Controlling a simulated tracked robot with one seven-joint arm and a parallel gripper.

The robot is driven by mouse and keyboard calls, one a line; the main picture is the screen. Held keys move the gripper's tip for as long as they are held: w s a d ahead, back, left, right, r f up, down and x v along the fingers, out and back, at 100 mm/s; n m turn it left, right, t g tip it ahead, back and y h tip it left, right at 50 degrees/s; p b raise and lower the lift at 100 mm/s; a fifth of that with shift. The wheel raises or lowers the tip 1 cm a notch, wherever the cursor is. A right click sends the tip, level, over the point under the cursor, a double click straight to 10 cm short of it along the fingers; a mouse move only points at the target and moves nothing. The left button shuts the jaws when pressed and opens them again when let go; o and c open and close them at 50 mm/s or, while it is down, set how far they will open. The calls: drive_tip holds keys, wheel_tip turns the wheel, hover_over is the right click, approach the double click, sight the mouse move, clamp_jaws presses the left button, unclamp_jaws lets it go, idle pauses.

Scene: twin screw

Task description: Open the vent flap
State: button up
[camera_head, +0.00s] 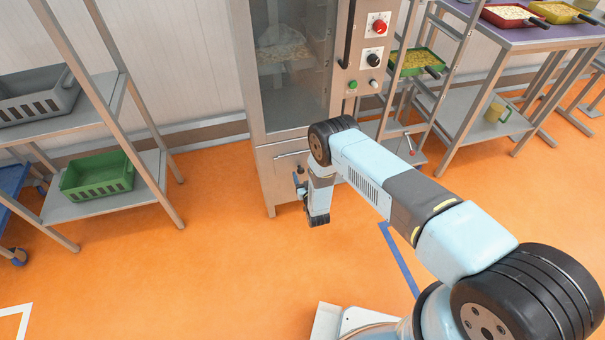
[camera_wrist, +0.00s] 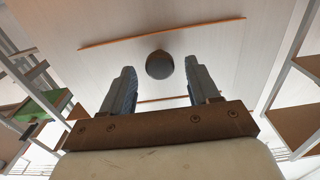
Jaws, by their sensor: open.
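In the wrist view, my gripper (camera_wrist: 160,72) is open, with its two grey fingers spread apart. A dark round knob (camera_wrist: 159,64) shows in the gap between the fingertips, on a pale flat panel (camera_wrist: 205,45) that looks like the vent flap. Brown lines run along two sides of the panel. I cannot tell whether the fingers touch the knob. In the head view, my gripper (camera_head: 301,186) is in front of the lower front of the steel oven cabinet (camera_head: 276,180). My arm partly hides that lower front, and the flap looks shut.
The oven has a glass door (camera_head: 290,70) above and a red knob (camera_head: 380,26) on its control panel. A shelf rack with a green crate (camera_head: 97,177) stands at left. A ladder-like rack and a table (camera_head: 540,38) stand at right. The orange floor in front is mostly clear.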

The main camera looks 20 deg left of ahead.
drive_tip(key=shift+x, duration=0.9)
drive_tip(key=shift+c, duration=0.3)
clamp_jaws()
